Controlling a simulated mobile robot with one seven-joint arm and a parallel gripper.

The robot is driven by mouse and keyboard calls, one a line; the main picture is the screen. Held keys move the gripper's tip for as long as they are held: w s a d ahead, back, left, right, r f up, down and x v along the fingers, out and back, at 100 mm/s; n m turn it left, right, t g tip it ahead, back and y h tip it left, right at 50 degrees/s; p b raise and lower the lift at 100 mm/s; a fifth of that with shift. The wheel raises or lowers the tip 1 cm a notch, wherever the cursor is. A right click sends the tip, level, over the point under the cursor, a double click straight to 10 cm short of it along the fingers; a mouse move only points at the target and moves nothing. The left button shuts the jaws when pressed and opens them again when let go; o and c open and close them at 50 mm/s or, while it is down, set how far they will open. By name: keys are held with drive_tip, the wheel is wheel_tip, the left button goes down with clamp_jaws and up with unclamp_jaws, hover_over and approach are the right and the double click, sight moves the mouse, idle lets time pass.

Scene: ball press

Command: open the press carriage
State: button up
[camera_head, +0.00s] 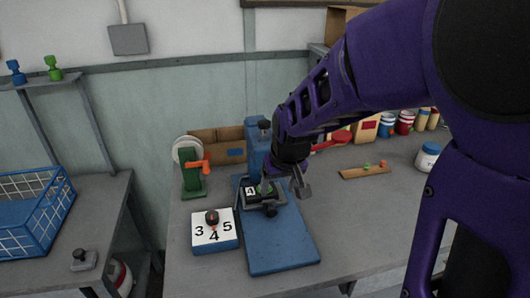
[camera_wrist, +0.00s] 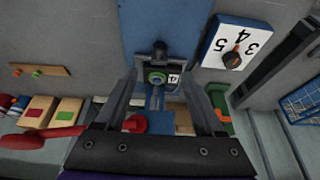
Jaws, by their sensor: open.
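The press has a blue base plate (camera_head: 280,248) and a blue upright column (camera_head: 254,142). Its dark carriage (camera_head: 250,204), with a small label reading 4, sits low in front of the column. In the wrist view the carriage (camera_wrist: 172,66) shows a green ring and a black knob (camera_wrist: 160,48) on its near side. My gripper (camera_wrist: 160,82) is open, its fingers spread to either side of the carriage area, with nothing held between them. In the head view my gripper (camera_head: 285,190) is over the carriage and hides part of it; contact cannot be told.
A selector box (camera_head: 215,236) marked 3, 4, 5 stands left of the base plate. A green device with an orange handle (camera_head: 195,170) stands behind it. A red-ended lever (camera_head: 338,138), a wooden strip (camera_head: 364,171) and several jars are to the right. A blue basket (camera_head: 38,222) is far left.

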sight(272, 210)
drive_tip(key=b+x, duration=0.2)
drive_tip(key=x, duration=1.2)
drive_tip(key=shift+w, duration=0.1)
clamp_jaws()
idle(0.9)
